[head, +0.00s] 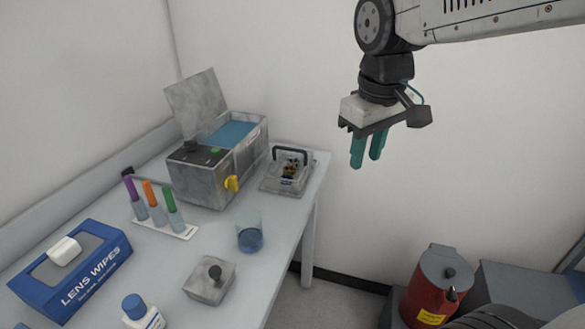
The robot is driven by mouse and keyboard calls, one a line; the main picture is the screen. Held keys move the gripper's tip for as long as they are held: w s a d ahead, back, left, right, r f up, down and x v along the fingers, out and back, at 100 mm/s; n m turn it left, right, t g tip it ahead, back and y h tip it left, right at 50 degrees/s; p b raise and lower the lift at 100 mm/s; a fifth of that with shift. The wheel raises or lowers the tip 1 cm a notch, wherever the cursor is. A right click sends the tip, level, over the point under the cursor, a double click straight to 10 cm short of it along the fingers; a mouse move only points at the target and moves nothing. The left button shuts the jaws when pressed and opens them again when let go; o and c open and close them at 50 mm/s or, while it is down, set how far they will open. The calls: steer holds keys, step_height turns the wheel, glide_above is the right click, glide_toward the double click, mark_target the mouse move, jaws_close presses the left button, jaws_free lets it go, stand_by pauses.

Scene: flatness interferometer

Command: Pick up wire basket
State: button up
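No plainly wire-mesh basket can be made out in the head view. The closest match is a low grey tray-like object with a black arched handle (287,171) at the table's far right corner. Something small, dark and yellowish sits under its handle; I cannot tell whether its walls are wire. My gripper (367,160) hangs in the air to the right of the table, teal fingers pointing down. The fingers are apart with nothing between them. It is clear of the handled object, which is to its left and lower.
A grey bath (205,180) with raised lid and blue liquid stands left of the handled object. A beaker (249,232), a tube rack (184,232), a knobbed grey block (209,281), a wipes box (75,270) and a bottle (142,314) share the table. A red can (435,285) stands lower right.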

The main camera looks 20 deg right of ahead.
steer(key=w+f+n, duration=0.1)
steer(key=w+n, duration=0.2)
steer(key=w, duration=1.1)
steer(key=n, duration=0.5)
glide_above(292, 150)
step_height(292, 150, down, 13)
steer(key=shift+h, duration=0.4)
steer(key=f, duration=0.5)
steer(key=shift+w+d+f, duration=0.1)
steer(key=shift+w+f, duration=0.05)
steer(key=shift+w, duration=0.1)
jaws_close()
